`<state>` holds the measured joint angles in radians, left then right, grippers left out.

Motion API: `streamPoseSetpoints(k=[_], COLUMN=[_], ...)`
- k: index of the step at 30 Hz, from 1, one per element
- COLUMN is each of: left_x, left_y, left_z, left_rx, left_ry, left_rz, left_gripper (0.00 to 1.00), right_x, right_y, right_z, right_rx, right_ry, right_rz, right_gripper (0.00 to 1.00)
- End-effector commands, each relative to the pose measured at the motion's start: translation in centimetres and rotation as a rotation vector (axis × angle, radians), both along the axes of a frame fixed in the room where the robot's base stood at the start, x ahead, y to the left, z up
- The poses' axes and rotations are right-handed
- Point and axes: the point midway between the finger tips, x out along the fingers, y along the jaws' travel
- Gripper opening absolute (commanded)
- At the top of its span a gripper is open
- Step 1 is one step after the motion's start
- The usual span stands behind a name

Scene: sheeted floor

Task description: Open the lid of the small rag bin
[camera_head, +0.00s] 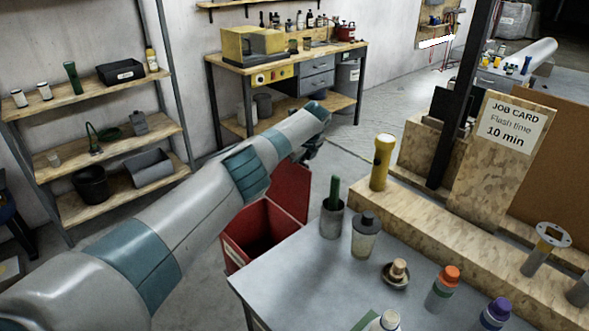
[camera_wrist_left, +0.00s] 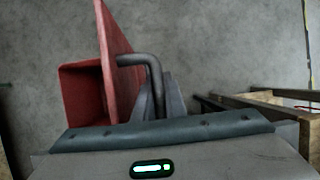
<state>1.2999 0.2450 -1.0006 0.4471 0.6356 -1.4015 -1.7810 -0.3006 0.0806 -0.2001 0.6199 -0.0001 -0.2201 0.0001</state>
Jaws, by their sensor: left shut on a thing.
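The small rag bin (camera_head: 232,248) is a red box on the floor beside the grey table, with its dark inside showing from above. Its red lid (camera_head: 290,188) is raised and stands steeply at the bin's far side. In the left wrist view the lid (camera_wrist_left: 118,45) is tilted up beside the bin's red wall (camera_wrist_left: 80,95). A dark bent handle (camera_wrist_left: 150,64) sticks out from the lid. My left gripper (camera_head: 312,150) is shut on this handle; its fingers show in the left wrist view (camera_wrist_left: 163,98), and the grip is partly hidden. My right gripper is out of view.
The grey table (camera_head: 300,275) stands close to the bin's right, with a cup (camera_head: 332,219), a canister (camera_head: 366,238) and several bottles. Shelves (camera_head: 95,100) stand at the left, and a workbench (camera_head: 300,65) at the back. Floor beyond the bin is clear.

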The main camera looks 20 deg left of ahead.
Motion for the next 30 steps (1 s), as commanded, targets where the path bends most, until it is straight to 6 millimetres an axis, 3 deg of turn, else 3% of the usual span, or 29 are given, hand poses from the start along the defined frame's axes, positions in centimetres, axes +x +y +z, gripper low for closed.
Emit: streamPoseSetpoints(k=[1, 29, 30], left_x=[-0.35, -0.4, -0.4], left_y=[-0.16, -0.19, -0.2], left_z=[-0.78, -0.81, -0.82], left_rx=[-0.003, -0.003, -0.003], left_ry=[0.011, 0.012, 0.012], left_rz=[0.0, 0.001, 0.001], left_gripper=[0.0, 0.0, 0.15], right_x=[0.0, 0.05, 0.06], right_y=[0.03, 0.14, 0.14], right_z=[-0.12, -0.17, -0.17], right_rx=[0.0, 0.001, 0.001], right_ry=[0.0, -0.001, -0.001], right_rz=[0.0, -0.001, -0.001], right_gripper=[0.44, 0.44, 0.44])
